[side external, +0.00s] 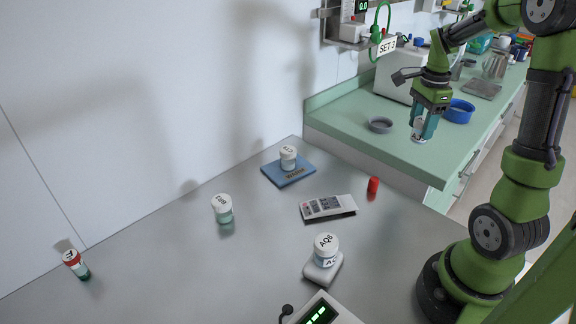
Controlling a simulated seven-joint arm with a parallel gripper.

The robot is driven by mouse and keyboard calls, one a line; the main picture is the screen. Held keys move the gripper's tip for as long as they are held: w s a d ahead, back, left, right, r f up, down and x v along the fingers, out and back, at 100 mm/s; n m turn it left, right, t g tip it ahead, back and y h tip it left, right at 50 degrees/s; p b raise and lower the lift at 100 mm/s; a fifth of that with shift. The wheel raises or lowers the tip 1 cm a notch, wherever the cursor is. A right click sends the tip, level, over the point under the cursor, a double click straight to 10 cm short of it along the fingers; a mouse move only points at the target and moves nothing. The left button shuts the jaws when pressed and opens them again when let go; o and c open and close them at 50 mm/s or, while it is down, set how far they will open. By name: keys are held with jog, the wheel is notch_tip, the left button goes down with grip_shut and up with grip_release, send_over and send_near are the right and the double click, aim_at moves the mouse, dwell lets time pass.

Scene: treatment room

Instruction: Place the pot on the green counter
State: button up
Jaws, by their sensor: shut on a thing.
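My gripper (424,122) is shut on a small pot (417,136) with a white, marked lid. The fingers hide part of the pot, and its label is too small to read for sure. The pot is over the green counter (350,122), between a grey dish and a blue bowl. I cannot tell whether its base touches the counter.
On the counter are the grey dish (380,125), the blue bowl (459,111) and a metal jug (495,65). The grey table (150,285) holds white-lidded pots (222,208) (326,247) (288,157), a remote (328,207) and a red item (373,185). The counter's front corner is bare.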

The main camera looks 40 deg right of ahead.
jog(key=s+d+f+m, duration=0.1)
jog(key=s+f+m, duration=0.1)
jog(key=s, duration=0.5)
jog(key=w+d, duration=0.3)
jog(key=d, duration=0.1)
jog(key=w+d+f, duration=0.1)
jog(key=w+d, duration=0.1)
jog(key=d, duration=0.2)
jog(key=w+d, duration=0.3)
jog(key=d, duration=0.1)
jog(key=shift+w+d+f, duration=0.45)
jog(key=shift+d+f, duration=0.1)
jog(key=shift+f, duration=1.5)
jog(key=shift+f, duration=0.1)
jog(key=o, duration=1)
